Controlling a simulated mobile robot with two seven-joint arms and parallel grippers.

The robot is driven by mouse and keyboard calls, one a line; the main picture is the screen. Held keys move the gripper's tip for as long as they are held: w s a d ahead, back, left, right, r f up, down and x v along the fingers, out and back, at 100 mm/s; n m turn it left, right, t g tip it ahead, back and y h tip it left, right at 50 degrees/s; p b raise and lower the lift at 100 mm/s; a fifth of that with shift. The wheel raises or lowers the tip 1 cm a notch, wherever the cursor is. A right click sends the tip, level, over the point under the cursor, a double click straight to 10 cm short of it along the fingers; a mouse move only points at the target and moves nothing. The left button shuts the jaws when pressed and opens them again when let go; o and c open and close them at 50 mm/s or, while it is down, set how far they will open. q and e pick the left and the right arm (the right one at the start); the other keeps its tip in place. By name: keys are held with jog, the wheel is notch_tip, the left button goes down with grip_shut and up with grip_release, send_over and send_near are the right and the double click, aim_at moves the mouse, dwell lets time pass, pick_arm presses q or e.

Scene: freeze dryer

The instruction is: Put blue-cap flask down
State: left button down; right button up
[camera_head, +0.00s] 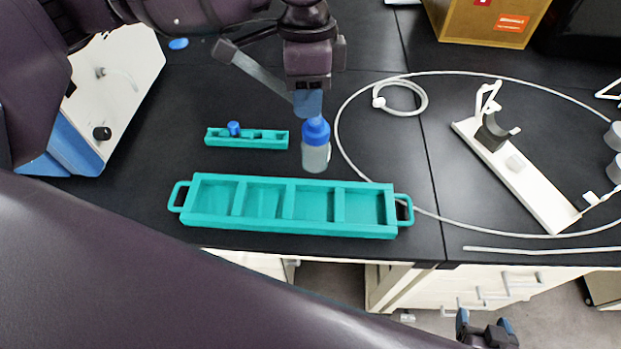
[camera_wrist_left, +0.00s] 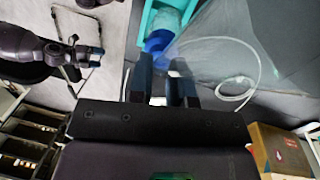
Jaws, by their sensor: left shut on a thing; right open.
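The blue-cap flask (camera_head: 316,158) has a translucent body and a blue cap. It is upright in the head view, just behind the teal four-compartment tray (camera_head: 290,231) in the picture. My left gripper (camera_head: 308,104) is shut on the flask from above, at its cap. In the left wrist view the cap (camera_wrist_left: 158,42) is at the fingertips, and the flask body overlaps the teal tray (camera_wrist_left: 187,8). I cannot tell the flask's height above the bench. My right gripper (camera_head: 485,328) is open and empty at the bottom, in front of the bench.
A small teal holder (camera_head: 262,140) with a blue-capped item (camera_head: 233,128) stands left of the flask. A pale hose (camera_head: 340,120) loops on the right, beside a white stand (camera_head: 520,180). A cardboard box (camera_head: 488,22) is at the back.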

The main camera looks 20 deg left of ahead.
aim_at(308, 150)
pick_arm(q)
notch_tip(308, 150, down, 10)
jog(key=shift+f+b, duration=0.15)
jog(key=shift+b, duration=0.75)
jog(key=shift+f, duration=0.65)
notch_tip(308, 150, down, 5)
jog(key=shift+f+b, duration=0.1)
jog(key=shift+b, duration=0.45)
jog(key=c, duration=1.2)
grip_release()
jog(key=shift+o, duration=0.7)
